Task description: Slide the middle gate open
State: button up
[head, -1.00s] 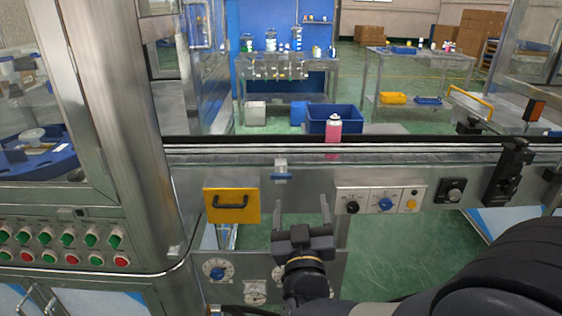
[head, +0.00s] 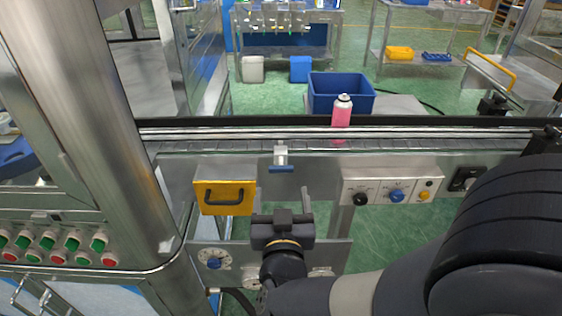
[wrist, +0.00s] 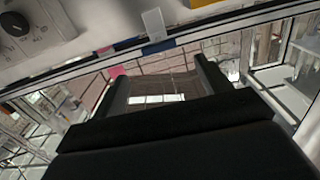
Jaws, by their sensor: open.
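A small gate with a pale upright plate (head: 280,153) and a blue tab (head: 281,169) is on the front of the conveyor rail; I take it as the middle gate. In the wrist view its blue tab (wrist: 158,47) and pale plate (wrist: 153,22) lie just beyond my fingertips. My gripper (head: 281,199) is open and empty, below the tab in the head view. In the wrist view my gripper (wrist: 160,75) has its two fingers spread, with the tab roughly in line with the gap. I see no contact.
A yellow panel with a dark handle (head: 225,195) is left of the gate, and a knob panel (head: 390,192) right. A pink can (head: 342,112) stands on the conveyor (head: 430,131) behind. A steel post (head: 120,130) rises at left. A dial plate (head: 213,262) sits below.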

aim_at(281, 170)
jog(key=w, duration=0.9)
jog(key=shift+w+a, duration=0.3)
jog(key=shift+a, duration=0.05)
jog(key=shift+c, duration=0.4)
jog(key=c, duration=1.3)
jog(key=s, duration=0.5)
jog(key=shift+s+d+b, duration=0.1)
jog(key=shift+s+b, duration=0.2)
jog(key=shift+s+d, duration=0.1)
jog(key=shift+s, duration=0.3)
jog(key=shift+f, duration=0.1)
jog(key=o, duration=1.4)
jog(key=shift+s, duration=0.15)
